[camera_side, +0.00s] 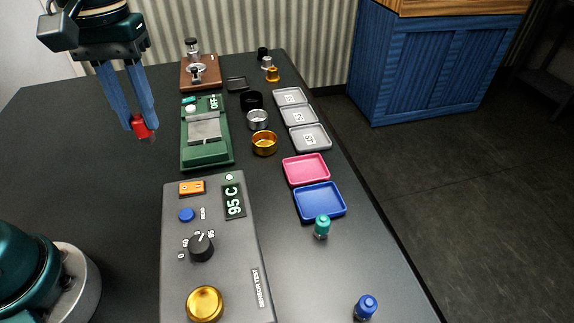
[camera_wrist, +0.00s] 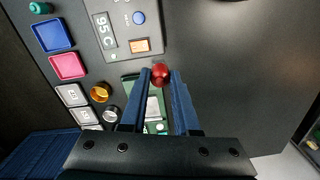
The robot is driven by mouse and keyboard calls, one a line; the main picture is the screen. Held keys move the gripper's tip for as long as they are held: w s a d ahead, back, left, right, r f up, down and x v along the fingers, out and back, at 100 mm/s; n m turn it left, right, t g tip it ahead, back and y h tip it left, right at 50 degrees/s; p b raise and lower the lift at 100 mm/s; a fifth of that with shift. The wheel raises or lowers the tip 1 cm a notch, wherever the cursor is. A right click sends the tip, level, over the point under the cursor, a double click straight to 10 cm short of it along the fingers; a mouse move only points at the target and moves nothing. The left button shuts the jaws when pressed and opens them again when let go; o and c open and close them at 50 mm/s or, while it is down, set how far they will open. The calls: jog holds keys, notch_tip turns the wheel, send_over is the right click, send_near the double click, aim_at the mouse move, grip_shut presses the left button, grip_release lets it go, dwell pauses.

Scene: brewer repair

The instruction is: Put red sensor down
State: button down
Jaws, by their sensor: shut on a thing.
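The red sensor (camera_side: 142,128) is a small red cylinder held between the blue fingers of my gripper (camera_side: 139,124) in the side view. The gripper is shut on it and holds it above the dark table, to the left of the green device. In the wrist view the red sensor (camera_wrist: 160,74) shows between the fingertips of my gripper (camera_wrist: 160,78). A teal sensor (camera_side: 322,226) and a blue sensor (camera_side: 366,307) stand on the table at the right front.
A grey test console (camera_side: 215,240) reads 95 C, and a green device (camera_side: 207,150) reads OFF. A pink tray (camera_side: 306,169), a blue tray (camera_side: 320,201) and grey trays (camera_side: 309,137) line the right side. Metal cups stand between. The table's left part (camera_side: 60,150) is clear.

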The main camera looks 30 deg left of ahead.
jog(key=shift+w+a+r+m, duration=0.1)
jog(key=shift+w+a+m, duration=0.3)
jog(key=shift+m, duration=0.65)
jog(key=shift+w+a+f+m, duration=0.15)
jog(key=shift+a+m, duration=0.4)
jog(key=shift+m, duration=0.55)
jog(key=shift+w+a+r+m, duration=0.15)
jog(key=shift+w+a+m, duration=0.25)
jog(key=shift+m, duration=0.65)
jog(key=s+a+f, duration=0.2)
jog(key=s+a, duration=0.1)
jog(key=a, duration=0.6)
jog(key=s+a+f, duration=0.2)
jog(key=a, duration=0.8)
jog(key=w+d+f, duration=0.2)
jog(key=w, duration=0.1)
jog(key=w+d+f, duration=0.4)
jog(key=w, duration=0.1)
jog(key=shift+w+d+f, duration=0.3)
jog(key=shift+d, duration=0.05)
jog(key=shift+w+f, duration=0.1)
jog(key=shift+f, duration=1.95)
jog(key=shift+f, duration=0.1)
